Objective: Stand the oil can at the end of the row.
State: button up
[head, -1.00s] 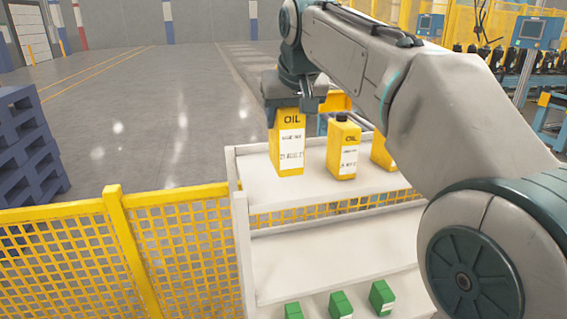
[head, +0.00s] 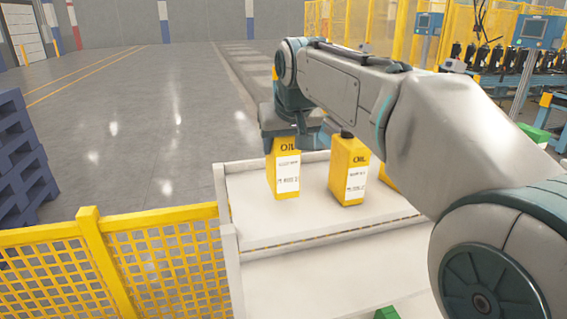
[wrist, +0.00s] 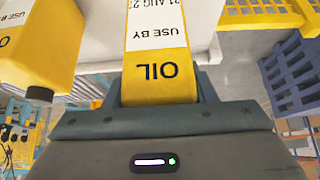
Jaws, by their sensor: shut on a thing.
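My gripper (head: 283,138) is shut on the top of a yellow oil can (head: 286,170) with a white label. The held can is upright over the left end of the top white shelf (head: 250,225). It also shows between the jaws in the wrist view (wrist: 158,68). I cannot tell whether its base touches the shelf. A second oil can (head: 349,180) with a black cap stands to its right, with a gap between them. That can is at the left of the wrist view (wrist: 40,45). A third can (head: 390,180) is mostly hidden behind my arm.
The shelf has a raised white edge at its left (head: 222,200). A lower shelf (head: 320,280) has a green box (head: 387,313) at the picture's bottom edge. A yellow mesh fence (head: 150,260) and blue pallets (head: 22,160) are at the left.

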aim_at(284, 160)
jog(key=shift+f, duration=2.05)
jog(key=shift+f, duration=0.2)
jog(key=o, duration=1.5)
jog(key=shift+o, duration=0.2)
jog(key=shift+r, duration=0.25)
jog(key=b+v, duration=0.1)
jog(key=v, duration=1.1)
jog(key=s+d+f+m+g, duration=0.1)
jog(key=s+d+f, duration=0.3)
jog(key=f, duration=0.5)
jog(key=s+d+f+m+h, duration=0.1)
jog(key=s+d+f, duration=0.4)
jog(key=s+f, duration=0.3)
jog(key=s+d+f+m+g, duration=0.1)
jog(key=s+d+f, duration=0.3)
jog(key=s+f, duration=0.3)
notch_tip(284, 160, down, 3)
jog(key=shift+d+r+g+h, duration=0.1)
jog(key=shift+d+g+h, duration=0.2)
jog(key=shift+d+h, duration=0.1)
